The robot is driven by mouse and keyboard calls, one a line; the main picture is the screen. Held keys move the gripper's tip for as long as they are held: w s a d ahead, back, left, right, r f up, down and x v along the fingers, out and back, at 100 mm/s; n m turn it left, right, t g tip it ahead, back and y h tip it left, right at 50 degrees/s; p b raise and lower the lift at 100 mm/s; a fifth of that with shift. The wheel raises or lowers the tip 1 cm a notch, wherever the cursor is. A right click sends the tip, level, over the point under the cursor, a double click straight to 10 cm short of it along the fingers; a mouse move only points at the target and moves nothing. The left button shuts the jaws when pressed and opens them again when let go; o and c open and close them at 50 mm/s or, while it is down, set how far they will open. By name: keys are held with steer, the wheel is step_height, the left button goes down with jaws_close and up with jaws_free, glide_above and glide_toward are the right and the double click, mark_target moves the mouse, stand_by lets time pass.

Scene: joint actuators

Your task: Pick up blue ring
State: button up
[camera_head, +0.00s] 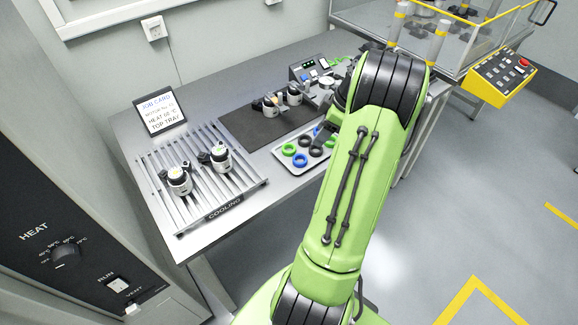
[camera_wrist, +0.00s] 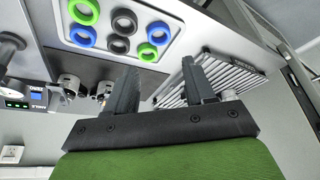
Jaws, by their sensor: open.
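Two blue rings lie flat in a pale tray. In the head view, one blue ring (camera_head: 300,160) is at the tray's near side, and another blue ring (camera_head: 317,131) shows only in part beside my arm. In the wrist view, the blue rings are at the left (camera_wrist: 82,36) and right (camera_wrist: 158,32) of the group. My gripper (camera_wrist: 157,75) is open, with nothing between its fingers, apart from the rings. In the head view, my arm mostly hides it.
Green (camera_head: 289,149) and black rings (camera_head: 316,151) share the tray (camera_head: 287,168). A slatted cooling rack (camera_head: 150,170) holding two motor-like parts stands to the left. A dark mat (camera_head: 240,125) with more parts, a control box (camera_head: 310,72) and a job card (camera_head: 158,108) are behind.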

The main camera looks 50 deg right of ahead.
mark_target(297, 162)
steer(key=b+x, duration=0.3)
steer(key=x, duration=1)
steer(key=shift+w+f+b, duration=0.25)
steer(key=shift+w+b, duration=0.05)
steer(key=shift+b, duration=0.1)
steer(key=shift+r, duration=0.1)
steer(key=c, duration=0.7)
